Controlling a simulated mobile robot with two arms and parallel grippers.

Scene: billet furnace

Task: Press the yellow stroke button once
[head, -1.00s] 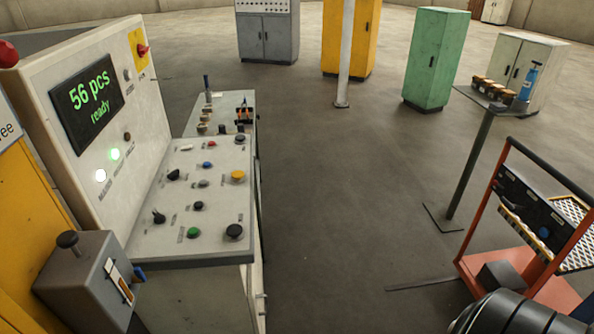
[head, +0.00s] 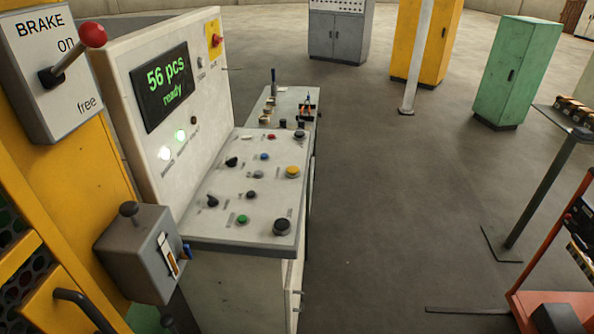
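The yellow button (head: 292,172) sits on the right side of the sloped control panel (head: 190,236), near its right edge. It is a round yellow cap on a dark ring. A blue button, a red button, a green button (head: 242,219) and a large black button (head: 282,227) share the panel, along with black knobs. The display (head: 166,86) above reads "56 pcs ready", and white and green lamps are lit below it. Neither of my grippers shows in the head view.
A brake lever (head: 80,50) with a red knob stands at the upper left. A grey box (head: 140,255) with a black knob juts out before the panel's left end. Open floor lies right of the console; a red cart (head: 550,305) stands at the lower right.

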